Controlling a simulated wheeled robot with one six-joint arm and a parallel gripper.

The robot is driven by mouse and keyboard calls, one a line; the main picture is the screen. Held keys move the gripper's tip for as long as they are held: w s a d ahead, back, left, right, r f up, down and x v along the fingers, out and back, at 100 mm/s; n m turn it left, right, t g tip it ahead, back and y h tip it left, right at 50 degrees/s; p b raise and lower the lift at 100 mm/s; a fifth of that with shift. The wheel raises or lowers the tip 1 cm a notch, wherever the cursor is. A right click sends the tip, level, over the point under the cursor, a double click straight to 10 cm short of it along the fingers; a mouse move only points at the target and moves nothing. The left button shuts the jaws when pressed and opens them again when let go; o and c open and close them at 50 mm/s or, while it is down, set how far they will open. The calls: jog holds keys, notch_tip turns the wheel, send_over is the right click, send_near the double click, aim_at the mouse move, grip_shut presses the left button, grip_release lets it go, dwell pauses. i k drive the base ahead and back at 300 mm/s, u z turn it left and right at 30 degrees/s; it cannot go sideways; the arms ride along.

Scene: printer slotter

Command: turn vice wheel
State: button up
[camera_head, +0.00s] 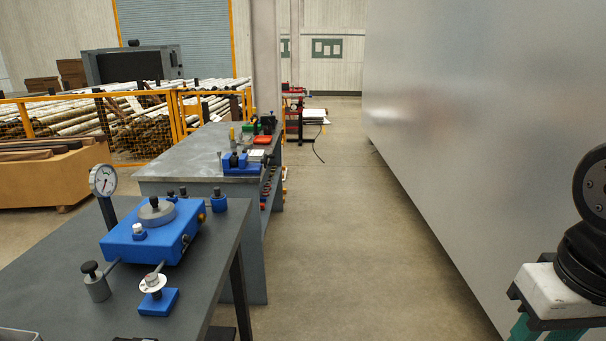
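A blue device (140,241) with a grey round knob (156,211) on top stands on the near dark table (58,283). A small blue block (158,302) with a silver and white dial (152,284) sits in front of it. Another blue device (242,163), which looks like a small vice, stands at the front edge of the farther grey bench (188,159). It is too small to make out a wheel on it clearly. My gripper is not in view; only a black arm part that looks like mine shows at the right edge.
A round gauge (103,180) stands on a post at the near table's left. A clear floor aisle (350,220) runs between the benches and a large grey wall panel (480,120) on the right. A yellow railing (90,110) stands at the back left.

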aim_at(264, 160)
jog(key=i, duration=3)
jog(key=u, duration=0.7)
